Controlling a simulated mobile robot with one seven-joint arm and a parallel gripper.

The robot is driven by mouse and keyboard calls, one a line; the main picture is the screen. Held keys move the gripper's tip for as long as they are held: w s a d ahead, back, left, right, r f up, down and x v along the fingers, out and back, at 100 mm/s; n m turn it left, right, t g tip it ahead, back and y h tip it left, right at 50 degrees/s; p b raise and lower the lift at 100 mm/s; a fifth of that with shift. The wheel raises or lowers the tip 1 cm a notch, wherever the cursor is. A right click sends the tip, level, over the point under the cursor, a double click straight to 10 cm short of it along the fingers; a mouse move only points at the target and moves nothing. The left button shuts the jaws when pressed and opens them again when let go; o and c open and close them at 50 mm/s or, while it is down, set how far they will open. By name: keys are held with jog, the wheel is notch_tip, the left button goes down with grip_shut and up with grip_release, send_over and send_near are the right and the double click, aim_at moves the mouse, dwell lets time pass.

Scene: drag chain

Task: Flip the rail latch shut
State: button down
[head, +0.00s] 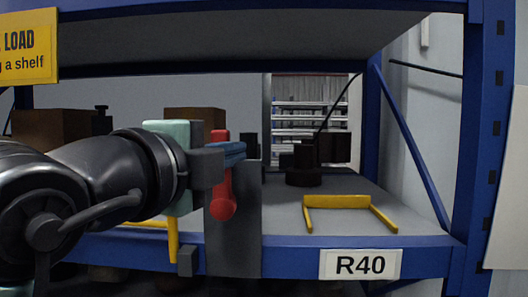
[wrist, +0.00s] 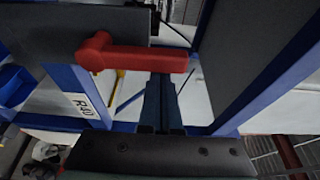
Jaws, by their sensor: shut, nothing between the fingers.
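The rail latch is a red lever (head: 222,196) on a dark grey upright plate (head: 240,235) at the front of the shelf. In the head view it hangs roughly upright, with its thick rounded end low. In the wrist view the red lever (wrist: 135,57) lies across the picture, its rounded end at left. My gripper (head: 240,152) is shut and empty at the lever's upper part, and its fingers hide some of it. In the wrist view the shut fingertips (wrist: 161,80) end just at the lever's edge; I cannot tell whether they touch.
The blue shelf frame (head: 300,255) bears an R40 label (head: 360,264). A yellow bracket (head: 338,202) and a dark device (head: 304,165) with a thin cable stand on the shelf to the right. Brown boxes (head: 55,129) are behind my arm. The shelf top between plate and bracket is clear.

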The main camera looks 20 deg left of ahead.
jog(key=s+a+f+n+t+y+b, duration=0.1)
jog(key=a+f+n+y+b, duration=0.2)
jog(key=n, duration=0.7)
jog(key=s+a+f+n+t+y+b, duration=0.1)
jog(key=a+f+n+t+y+b, duration=0.1)
jog(key=a+n+b, duration=0.4)
jog(key=shift+s+f+n+y+b, duration=0.35)
jog(key=shift+f+n+y+b, duration=0.45)
jog(key=shift+n, duration=1.5)
jog(key=shift+r, duration=0.15)
jog(key=shift+r, duration=0.15)
